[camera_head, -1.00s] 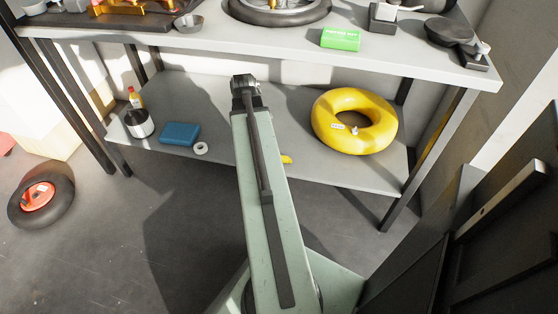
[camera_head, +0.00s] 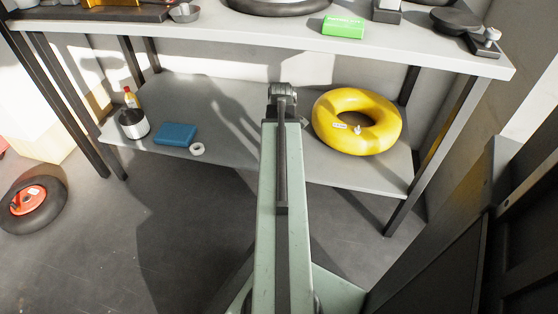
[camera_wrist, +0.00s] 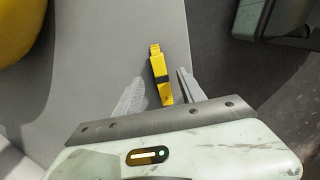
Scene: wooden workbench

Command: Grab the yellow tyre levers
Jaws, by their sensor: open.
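My gripper (camera_wrist: 160,77) is open, with one finger on the left of the levers and the other on the right. I cannot tell how far above the shelf the fingers are. The near end of the levers is close to the gripper's base plate. In the head view my arm hides the levers and the gripper's fingers.
A yellow inner tube (camera_head: 357,121) lies on the shelf to the right of my arm. A blue box (camera_head: 175,134), a white roll (camera_head: 197,149) and a dark tin (camera_head: 133,123) are on the left. The workbench top (camera_head: 240,37) overhangs the shelf.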

